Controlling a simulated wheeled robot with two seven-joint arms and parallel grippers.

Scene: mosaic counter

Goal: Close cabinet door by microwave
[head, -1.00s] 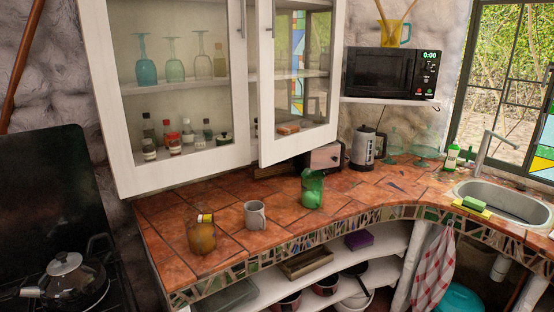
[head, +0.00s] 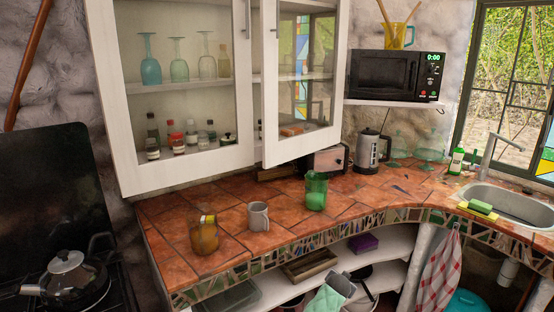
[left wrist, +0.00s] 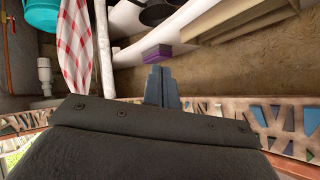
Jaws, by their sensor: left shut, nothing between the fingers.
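The white wall cabinet has two glass-panelled doors. The right cabinet door (head: 272,100), beside the microwave (head: 396,75), stands ajar, its left edge swung out from the frame. The left cabinet door (head: 107,100) looks shut. In the left wrist view my left gripper (left wrist: 161,72) has its grey-blue fingers together with nothing between them. It points toward the shelves under the counter, near a purple box (left wrist: 157,53). The cabinet door does not show in that view. My right gripper is out of view.
The tiled counter (head: 285,217) below the doors holds a jar (head: 204,236), a grey mug (head: 258,216), a green glass (head: 316,190), a toaster (head: 327,161) and a kettle (head: 370,150). The mosaic counter edge lies close to my left gripper.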

